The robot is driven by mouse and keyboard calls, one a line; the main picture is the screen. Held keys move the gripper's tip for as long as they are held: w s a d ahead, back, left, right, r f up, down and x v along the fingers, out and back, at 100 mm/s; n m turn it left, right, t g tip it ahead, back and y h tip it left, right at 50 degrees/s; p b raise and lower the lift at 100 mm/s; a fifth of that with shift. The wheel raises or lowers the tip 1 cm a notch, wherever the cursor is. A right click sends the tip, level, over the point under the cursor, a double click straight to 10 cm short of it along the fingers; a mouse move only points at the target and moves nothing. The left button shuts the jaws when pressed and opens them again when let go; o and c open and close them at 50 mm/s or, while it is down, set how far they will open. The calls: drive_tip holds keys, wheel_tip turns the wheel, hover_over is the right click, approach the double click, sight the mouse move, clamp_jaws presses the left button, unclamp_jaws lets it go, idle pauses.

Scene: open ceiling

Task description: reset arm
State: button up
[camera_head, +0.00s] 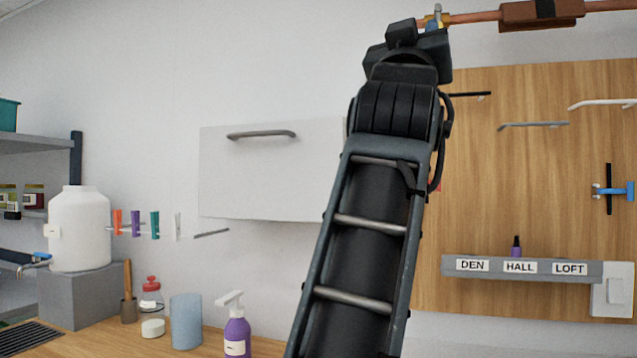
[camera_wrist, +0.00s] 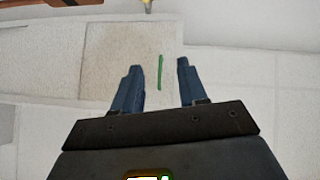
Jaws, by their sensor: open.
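My arm reaches up through the middle of the head view, with its wrist high at the top edge, beside the copper pipe. In the wrist view my gripper (camera_wrist: 159,66) is open, its two blue-grey fingers apart with nothing held. A thin green strip (camera_wrist: 160,73) shows between the fingers, seemingly beyond them against a pale surface; I cannot tell what it is. In the head view the fingertips cannot be made out clearly.
A copper pipe (camera_head: 480,17) with a brown sleeve (camera_head: 541,13) runs close to my wrist. Right is a wooden panel (camera_head: 560,90) with hooks and a labelled ledge (camera_head: 480,268). Lower left, a counter holds a white tank (camera_head: 80,230) and purple spray bottle (camera_head: 237,335).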

drive_tip(key=s+d+f+n+y, duration=0.15)
drive_tip(key=f+n+y, duration=0.5)
drive_tip(key=f, duration=1.15)
drive_tip(key=s+d+f+n+y, duration=0.1)
drive_tip(key=s+f+n+y, duration=0.35)
drive_tip(key=f, duration=1.35)
drive_tip(key=s+d+f+g+y, duration=0.2)
drive_tip(key=s+f, duration=0.4)
drive_tip(key=f, duration=0.2)
drive_tip(key=s+d+f+g+y, duration=0.1)
drive_tip(key=s+d+f+y, duration=0.1)
drive_tip(key=s+f, duration=0.5)
drive_tip(key=s+d+f+m+g+h, duration=0.1)
drive_tip(key=s+f+m+g, duration=0.2)
drive_tip(key=s, duration=1.1)
drive_tip(key=s+f+m+g+h+p, duration=0.1)
drive_tip(key=s+f+m+g, duration=0.2)
drive_tip(key=s+f, duration=0.4)
drive_tip(key=s, duration=0.7)
drive_tip(key=shift+s+d+h, duration=0.25)
drive_tip(key=shift+d+h, duration=0.05)
drive_tip(key=shift+d, duration=0.1)
